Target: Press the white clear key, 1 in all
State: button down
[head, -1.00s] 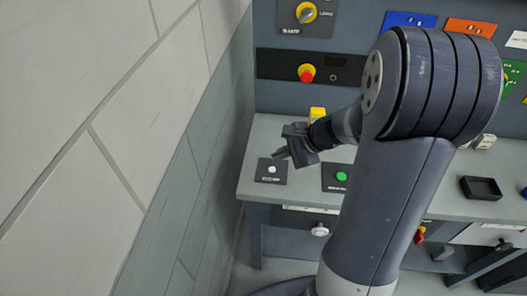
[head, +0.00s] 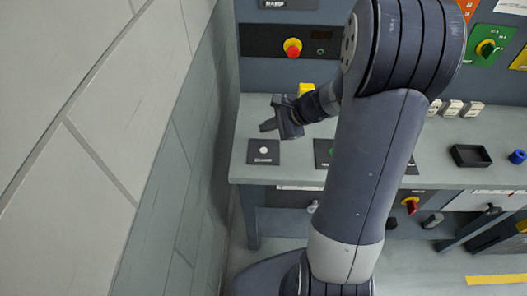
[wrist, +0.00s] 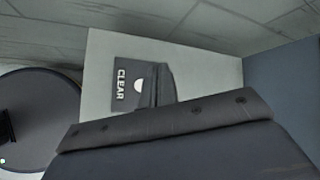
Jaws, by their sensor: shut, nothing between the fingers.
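The white clear key (head: 264,150) is a small round button on a dark plate (head: 263,159) at the left end of the grey bench top. In the wrist view the plate reads CLEAR, and the white key (wrist: 139,85) shows partly, cut off by my gripper's fingers. My gripper (head: 266,126) is shut and empty. In the head view its tip appears just above and behind the key, pointing left. I cannot tell how high it is above the bench, or whether it touches anything.
A tiled wall (head: 95,130) stands close on the left. A green button (head: 331,152) is partly hidden behind my arm. A red button with a yellow collar (head: 292,47) is on the back panel. A black tray (head: 471,156) and a blue object (head: 517,157) lie on the right of the bench (head: 440,145).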

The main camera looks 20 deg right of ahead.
aim_at(267, 152)
notch_tip(267, 152, down, 7)
jog(key=b, duration=0.5)
dwell(1.8)
jog(key=shift+f+b, duration=0.35)
jog(key=shift+b, duration=0.15)
jog(key=shift+f+b, duration=0.4)
jog(key=shift+b, duration=0.05)
dwell(0.4)
jog(key=shift+r, duration=0.1)
jog(key=shift+r+p, duration=0.65)
jog(key=shift+r, duration=0.1)
notch_tip(267, 152, up, 5)
jog(key=p, duration=0.4)
